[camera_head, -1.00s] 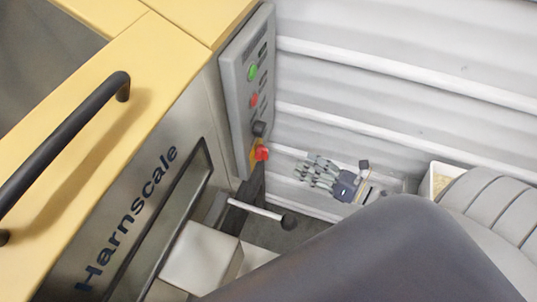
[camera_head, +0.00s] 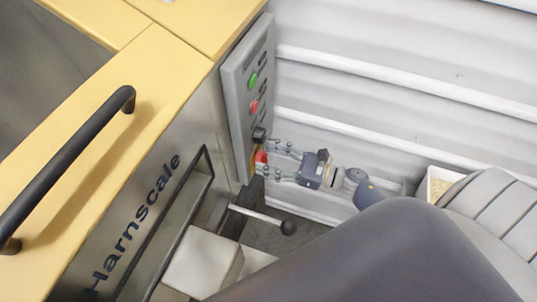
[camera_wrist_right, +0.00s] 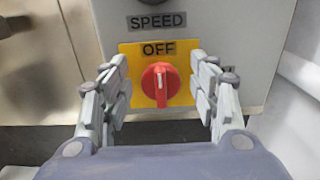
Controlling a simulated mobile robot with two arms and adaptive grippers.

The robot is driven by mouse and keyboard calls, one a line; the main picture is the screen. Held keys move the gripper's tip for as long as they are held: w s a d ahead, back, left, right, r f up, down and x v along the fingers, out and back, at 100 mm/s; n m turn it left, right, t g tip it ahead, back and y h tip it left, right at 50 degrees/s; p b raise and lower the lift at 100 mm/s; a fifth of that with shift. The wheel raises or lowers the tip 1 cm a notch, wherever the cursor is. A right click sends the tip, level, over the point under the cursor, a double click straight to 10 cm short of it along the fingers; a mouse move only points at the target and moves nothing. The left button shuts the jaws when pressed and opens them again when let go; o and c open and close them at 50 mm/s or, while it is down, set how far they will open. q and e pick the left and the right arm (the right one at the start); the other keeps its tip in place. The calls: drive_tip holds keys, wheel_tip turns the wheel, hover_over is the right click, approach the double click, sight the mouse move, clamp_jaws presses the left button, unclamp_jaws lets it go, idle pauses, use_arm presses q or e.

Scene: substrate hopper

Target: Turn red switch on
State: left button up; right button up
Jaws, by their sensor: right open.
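The red rotary switch (camera_wrist_right: 160,83) sits on a yellow plate (camera_wrist_right: 181,55) marked OFF at the bottom of the grey control panel (camera_head: 240,95). Its handle points upright, toward the word OFF. In the head view the red switch (camera_head: 261,157) is partly hidden by my right gripper (camera_head: 271,160). My right gripper also shows in the wrist view (camera_wrist_right: 160,92); it is open, with one finger on each side of the switch and a gap on both sides. My left gripper is not in view.
The panel carries a green button (camera_head: 252,81), a red button (camera_head: 254,106) and a black knob (camera_head: 259,134) above the switch. A lever with a black ball (camera_head: 288,228) sticks out below. A ribbed white wall (camera_head: 400,70) stands close behind.

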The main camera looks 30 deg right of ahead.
drive_tip(key=shift+w+a, duration=0.2)
drive_tip(key=shift+w, duration=0.05)
drive_tip(key=c, duration=1)
